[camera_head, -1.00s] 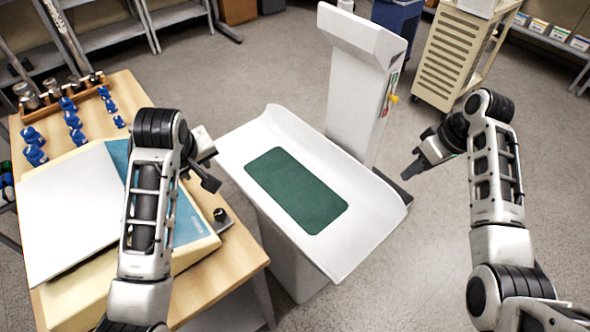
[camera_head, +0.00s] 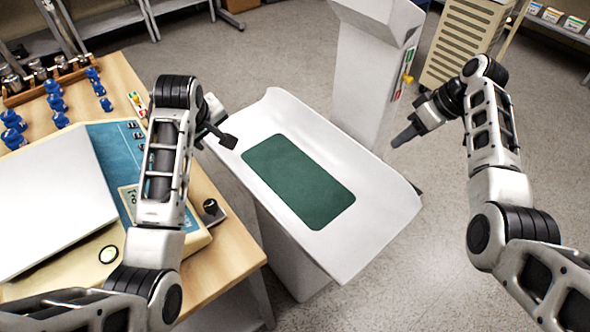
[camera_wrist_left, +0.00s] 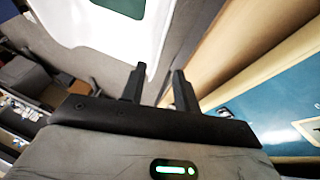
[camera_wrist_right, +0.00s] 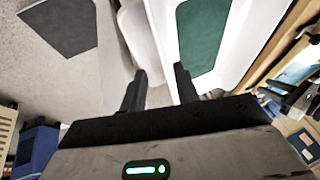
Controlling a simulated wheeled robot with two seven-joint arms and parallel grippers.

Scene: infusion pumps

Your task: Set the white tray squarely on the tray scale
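A flat white tray (camera_head: 50,205) lies on a cream-and-blue device (camera_head: 195,240) on the wooden table at the left; its left end is cut off by the frame. I cannot tell how squarely it sits. A white curved pan (camera_head: 375,225) with a green mat (camera_head: 298,182) stands on a white pedestal in the middle. Which of these is the tray scale is not clear. My left gripper (camera_head: 218,134) is open and empty, between the device and the pan's left edge. My right gripper (camera_head: 405,137) is open and empty, right of the pan. Neither touches the tray.
Blue weights (camera_head: 55,100) and metal cylinders in a wooden rack (camera_head: 50,82) stand at the table's back. A tall white column (camera_head: 370,70) rises behind the pan. A cream cabinet (camera_head: 465,45) stands at the back right. The floor at the right is open.

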